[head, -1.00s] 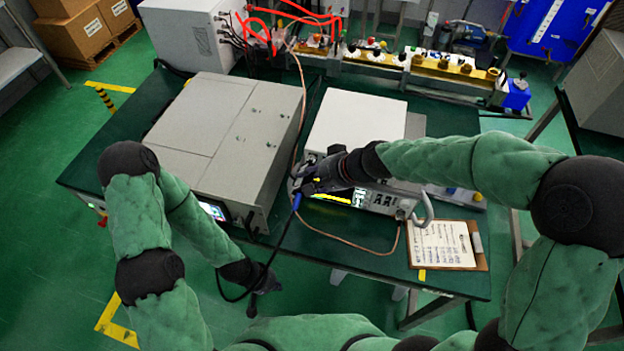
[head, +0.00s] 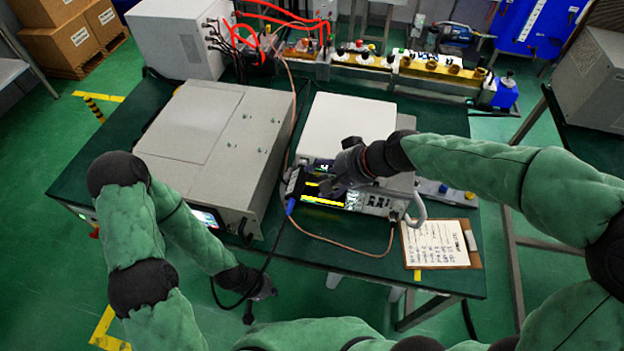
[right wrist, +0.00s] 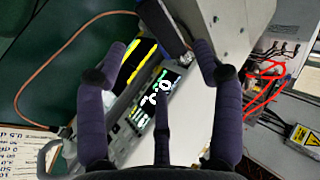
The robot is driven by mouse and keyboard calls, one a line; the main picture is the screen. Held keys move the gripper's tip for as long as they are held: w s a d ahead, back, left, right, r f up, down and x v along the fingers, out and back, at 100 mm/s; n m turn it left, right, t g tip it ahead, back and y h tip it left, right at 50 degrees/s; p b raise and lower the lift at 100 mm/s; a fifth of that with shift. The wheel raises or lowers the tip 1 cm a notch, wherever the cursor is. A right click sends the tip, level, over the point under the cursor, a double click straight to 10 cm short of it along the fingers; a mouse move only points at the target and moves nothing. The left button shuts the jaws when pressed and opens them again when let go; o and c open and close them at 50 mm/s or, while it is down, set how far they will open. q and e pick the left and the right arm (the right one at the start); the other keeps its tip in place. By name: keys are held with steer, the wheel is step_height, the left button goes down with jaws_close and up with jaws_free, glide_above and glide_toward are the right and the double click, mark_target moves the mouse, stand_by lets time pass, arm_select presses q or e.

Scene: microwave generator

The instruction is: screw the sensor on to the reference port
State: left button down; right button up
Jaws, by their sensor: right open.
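The power meter (head: 345,125) is a white box with a lit front panel; the panel's screen shows in the right wrist view (right wrist: 158,95). The sensor (head: 293,183) is a small black block at the left end of the panel, with a blue connector and black cable below it. It also shows in the right wrist view (right wrist: 163,25), beyond the fingers. The reference port is hidden; I cannot tell how the sensor meets it. My right gripper (head: 322,187) is open and empty in front of the panel, right of the sensor. My left gripper (head: 262,300) is open and empty near the table's front edge.
A large grey generator (head: 215,140) stands left of the meter. A copper-coloured cable (head: 350,248) loops in front of the panel. A clipboard (head: 440,245) lies at the right front. Waveguide parts (head: 430,70) line the back. The front strip of table has bare room.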

steer(key=shift+v, duration=1.95)
steer(key=shift+f, duration=0.1)
